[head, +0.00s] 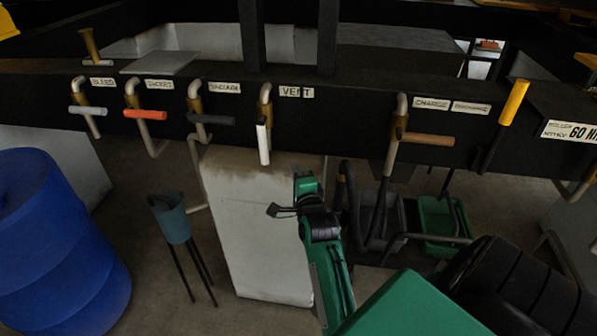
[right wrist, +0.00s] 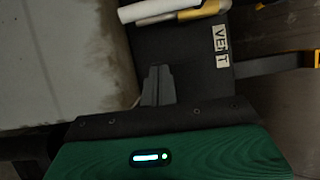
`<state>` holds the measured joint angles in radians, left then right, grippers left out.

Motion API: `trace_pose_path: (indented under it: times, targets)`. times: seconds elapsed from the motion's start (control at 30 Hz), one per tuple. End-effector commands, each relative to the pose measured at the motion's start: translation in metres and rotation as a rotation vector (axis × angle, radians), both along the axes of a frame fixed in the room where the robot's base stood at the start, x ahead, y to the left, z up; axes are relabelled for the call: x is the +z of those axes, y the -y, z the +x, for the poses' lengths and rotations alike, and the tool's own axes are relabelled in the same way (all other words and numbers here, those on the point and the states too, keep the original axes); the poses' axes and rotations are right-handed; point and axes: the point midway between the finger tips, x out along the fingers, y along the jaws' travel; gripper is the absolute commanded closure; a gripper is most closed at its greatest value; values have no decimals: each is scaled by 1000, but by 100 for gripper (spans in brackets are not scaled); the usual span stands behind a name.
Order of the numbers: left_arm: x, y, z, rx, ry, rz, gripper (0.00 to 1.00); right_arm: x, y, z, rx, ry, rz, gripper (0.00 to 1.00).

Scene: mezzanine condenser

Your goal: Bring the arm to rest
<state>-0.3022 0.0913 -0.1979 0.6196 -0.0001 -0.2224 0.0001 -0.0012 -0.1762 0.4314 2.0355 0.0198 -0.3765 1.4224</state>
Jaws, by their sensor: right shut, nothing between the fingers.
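My right arm comes up from the lower right in the head view. Its gripper (head: 274,210) is below the black beam, in front of the pale block, a little below the white VENT handle (head: 263,143) and apart from it. In the right wrist view the two fingers (right wrist: 158,70) are together with nothing between them. The white VENT handle (right wrist: 150,9) and the VENT label (right wrist: 221,45) show beyond the fingers there. In the head view the VENT handle hangs down. My left gripper is in neither view.
The black beam (head: 350,115) carries several valve handles, among them an orange one (head: 145,114) and a brown one (head: 428,139). A pale block (head: 250,235) stands beneath. A blue drum (head: 55,240) is at left, a teal bucket on legs (head: 172,220) beside it, a green crate (head: 440,220) at right.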

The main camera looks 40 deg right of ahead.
Motion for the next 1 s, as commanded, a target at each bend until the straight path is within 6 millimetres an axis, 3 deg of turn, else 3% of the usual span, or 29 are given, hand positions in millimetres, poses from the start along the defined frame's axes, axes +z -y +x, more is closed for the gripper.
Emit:
trace_pose_path:
  times: [0.3,0.37,0.47,0.57,0.63,0.77,0.87,1.0]
  targets:
    - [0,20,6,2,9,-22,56,-3,-2,2,3,-6,-4,100]
    - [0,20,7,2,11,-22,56,-12,-5,5,13,-28,-14,100]
    - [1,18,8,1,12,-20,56,-48,-17,14,50,-113,-58,100]
    - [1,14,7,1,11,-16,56,-109,-40,24,120,-253,-139,100]
    - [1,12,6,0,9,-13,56,-161,-60,25,185,-364,-210,100]
    - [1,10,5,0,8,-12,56,-253,-95,11,315,-557,-349,100]
    - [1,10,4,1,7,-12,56,-323,-121,-13,426,-696,-457,100]
    - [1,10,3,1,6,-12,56,-413,-151,-64,594,-870,-608,100]
